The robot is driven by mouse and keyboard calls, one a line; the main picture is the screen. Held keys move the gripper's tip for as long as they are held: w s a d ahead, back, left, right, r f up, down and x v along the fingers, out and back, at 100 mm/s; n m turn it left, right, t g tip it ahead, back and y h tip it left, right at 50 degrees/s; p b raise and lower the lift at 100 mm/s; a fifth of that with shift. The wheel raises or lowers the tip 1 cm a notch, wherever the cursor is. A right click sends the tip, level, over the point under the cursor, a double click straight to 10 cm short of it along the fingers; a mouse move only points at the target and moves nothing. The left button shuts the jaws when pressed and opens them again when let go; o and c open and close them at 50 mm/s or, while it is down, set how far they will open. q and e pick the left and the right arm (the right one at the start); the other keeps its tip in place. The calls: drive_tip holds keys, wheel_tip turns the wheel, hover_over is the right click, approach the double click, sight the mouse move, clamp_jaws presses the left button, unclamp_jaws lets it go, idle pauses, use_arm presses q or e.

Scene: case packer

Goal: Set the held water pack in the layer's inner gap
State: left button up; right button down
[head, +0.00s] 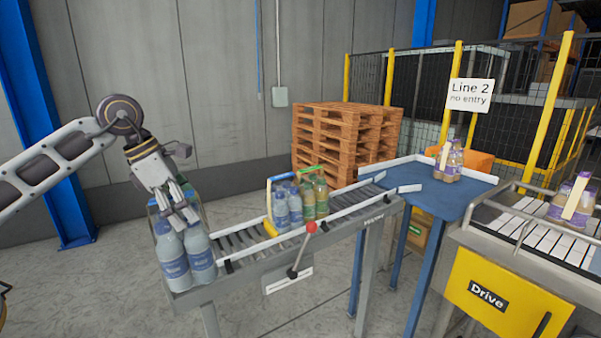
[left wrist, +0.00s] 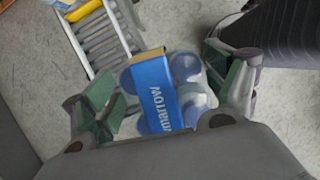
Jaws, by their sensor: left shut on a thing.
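My left gripper (head: 176,207) is shut on a water pack (head: 174,258) of clear bottles with blue labels, at the near left end of the roller conveyor. In the left wrist view the pack's blue carry band (left wrist: 158,95) and blue caps lie between the green-padded fingers. The pack looks upright; I cannot tell whether its base touches the rollers. Another blue-labelled pack (head: 288,209) and a green-capped pack (head: 314,197) stand further along the conveyor. No layer with an inner gap can be made out. My right gripper is out of view.
The roller conveyor (head: 345,222) has white side rails and a red-knobbed lever (head: 310,228). It leads to a blue table (head: 445,200) with a brown pack (head: 448,163). Stacked pallets (head: 345,140) stand behind. A yellow "Drive" cabinet (head: 500,300) is at the right.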

use_arm(q)
drive_tip(key=shift+s+d+m+g, duration=0.45)
drive_tip(key=shift+s+d+m, duration=0.75)
drive_tip(key=shift+d, duration=4.2)
drive_tip(key=shift+s+d+m+g, duration=0.45)
drive_tip(key=shift+s+d+m, duration=0.7)
drive_tip(key=shift+d, duration=4.2)
drive_tip(key=s+a+f+m+g+y, duration=0.1)
drive_tip(key=a+f+m, duration=0.2)
drive_tip(key=f, duration=0.9)
drive_tip(key=s+a+f+m+g+y, duration=0.1)
drive_tip(key=a+f+m+g+y, duration=0.1)
drive_tip(key=f+m, duration=0.8)
drive_tip(key=s+a+f+m+g+y, duration=0.1)
drive_tip(key=a+f+m, duration=0.3)
drive_tip(key=f, duration=1.2)
drive_tip(key=shift+f+m+y, duration=0.15)
drive_tip(key=shift+m+y, duration=0.25)
drive_tip(key=shift+m, duration=0.85)
drive_tip(key=shift+w+a, duration=0.1)
drive_tip(key=shift+a, duration=0.15)
drive_tip(key=shift+c, duration=0.8)
drive_tip(key=w+a+n, duration=0.1)
drive_tip(key=a, duration=0.7)
drive_tip(key=shift+a+f+n+h, duration=0.2)
drive_tip(key=shift+f+n+h, duration=0.05)
drive_tip(key=shift+n+h, duration=0.05)
drive_tip(key=shift+a, duration=0.1)
